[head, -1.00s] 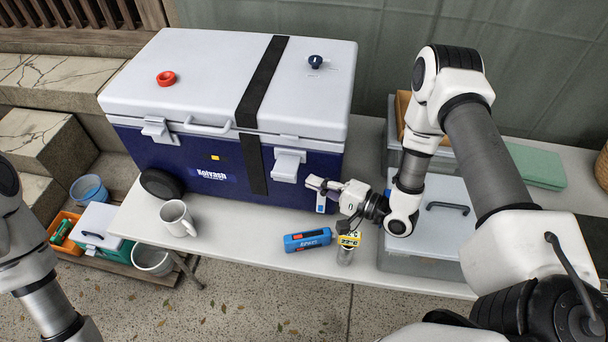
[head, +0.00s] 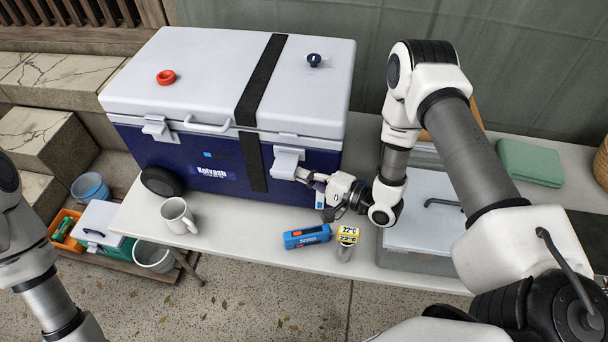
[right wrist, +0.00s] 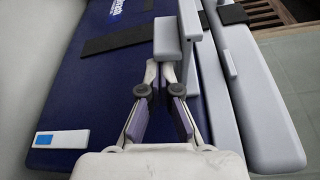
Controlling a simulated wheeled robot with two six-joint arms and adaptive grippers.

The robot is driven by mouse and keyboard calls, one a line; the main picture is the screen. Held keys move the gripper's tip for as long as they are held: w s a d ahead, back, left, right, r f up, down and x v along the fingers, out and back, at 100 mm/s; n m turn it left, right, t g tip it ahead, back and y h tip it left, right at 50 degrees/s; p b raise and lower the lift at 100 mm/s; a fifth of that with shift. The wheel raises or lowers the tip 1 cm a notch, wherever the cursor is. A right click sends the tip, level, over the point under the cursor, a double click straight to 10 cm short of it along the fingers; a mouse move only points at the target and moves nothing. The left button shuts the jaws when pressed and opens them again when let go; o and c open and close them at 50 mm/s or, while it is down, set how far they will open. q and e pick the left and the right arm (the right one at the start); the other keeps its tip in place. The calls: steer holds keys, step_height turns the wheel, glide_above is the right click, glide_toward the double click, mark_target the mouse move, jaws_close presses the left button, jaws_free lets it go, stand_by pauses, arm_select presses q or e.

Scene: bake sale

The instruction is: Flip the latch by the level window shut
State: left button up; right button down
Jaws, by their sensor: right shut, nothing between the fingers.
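The large cooler (head: 120,150) has a dark blue body and a pale lid. The level window (head: 321,200) is a small upright blue-and-white strip low on its front right; it also shows in the right wrist view (right wrist: 60,139). The pale right latch (head: 286,158) is up and left of it. In the right wrist view the latch plate (right wrist: 167,44) appears to stand off the front; its exact angle is unclear. My right gripper (head: 301,175) is shut and empty, its fingertips (right wrist: 161,70) at the latch's lower edge; contact is unclear. My left gripper is out of view.
A second latch (head: 158,128) is on the cooler's front left. A lidded box (head: 420,225) is right of my right gripper.

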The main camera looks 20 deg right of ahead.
mark_target(290, 164)
steer(key=shift+a, duration=0.1)
steer(key=shift+r+m, duration=0.15)
steer(key=shift+m, duration=0.15)
steer(key=shift+g, duration=0.3)
step_height(290, 164, up, 4)
steer(key=m+g, duration=0.1)
steer(key=m, duration=0.2)
steer(key=m+g, duration=0.1)
steer(key=m, duration=0.2)
steer(key=shift+g, duration=0.4)
steer(key=shift+w+d+r, duration=0.35)
steer(key=shift+w+r, duration=0.05)
steer(key=shift+w, duration=0.05)
steer(key=shift+r, duration=0.1)
